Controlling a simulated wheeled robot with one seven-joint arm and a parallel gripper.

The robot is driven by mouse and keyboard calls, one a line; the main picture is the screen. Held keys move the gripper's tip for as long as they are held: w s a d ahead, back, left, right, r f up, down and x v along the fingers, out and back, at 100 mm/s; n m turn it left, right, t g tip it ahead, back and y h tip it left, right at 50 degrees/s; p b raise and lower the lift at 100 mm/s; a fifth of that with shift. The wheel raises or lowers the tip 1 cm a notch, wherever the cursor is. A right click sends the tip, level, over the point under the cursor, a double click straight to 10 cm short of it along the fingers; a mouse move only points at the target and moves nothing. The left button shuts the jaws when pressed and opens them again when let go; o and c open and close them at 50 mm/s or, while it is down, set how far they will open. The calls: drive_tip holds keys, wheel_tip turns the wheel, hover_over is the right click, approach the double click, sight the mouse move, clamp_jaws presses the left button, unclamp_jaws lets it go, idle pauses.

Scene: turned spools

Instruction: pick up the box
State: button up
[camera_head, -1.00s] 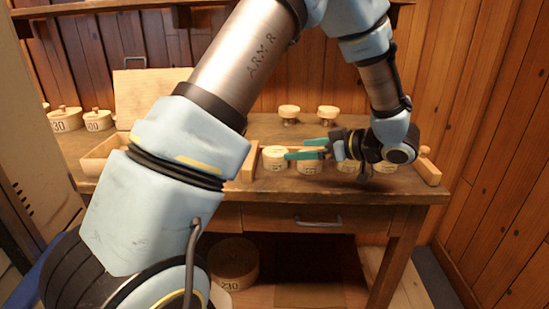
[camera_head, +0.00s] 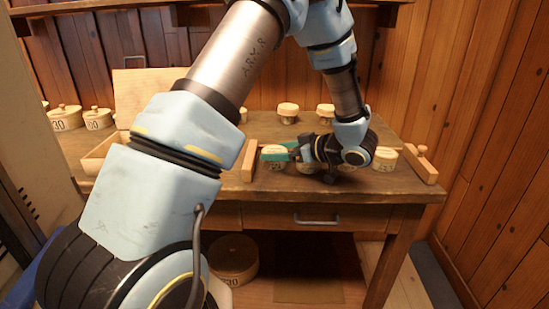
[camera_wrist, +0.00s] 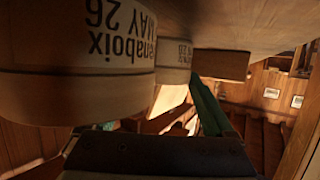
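Several round, pale, labelled boxes stand in a row on the workbench; the leftmost box (camera_head: 274,149) is partly covered by a teal finger, and the rightmost box (camera_head: 385,154) is clear. My gripper (camera_head: 283,152) lies low and points left along the row, its teal fingers apart at the leftmost box. I cannot tell whether they touch it. My wrist hides the middle boxes. In the wrist view, upside down, a large labelled box (camera_wrist: 85,35) fills the upper left and covers much of one finger. A smaller labelled box (camera_wrist: 172,53) is beyond, beside the other finger of my gripper (camera_wrist: 155,115).
Upright wooden blocks (camera_head: 249,160) and (camera_head: 420,165) flank the row. Two knob-shaped spools (camera_head: 288,112) and (camera_head: 326,113) stand behind. Lidded round boxes (camera_head: 66,118) and an open wooden tray (camera_head: 100,155) are at the left. Another round box sits below (camera_head: 234,260).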

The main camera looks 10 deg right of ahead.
drive_tip(key=c, duration=0.8)
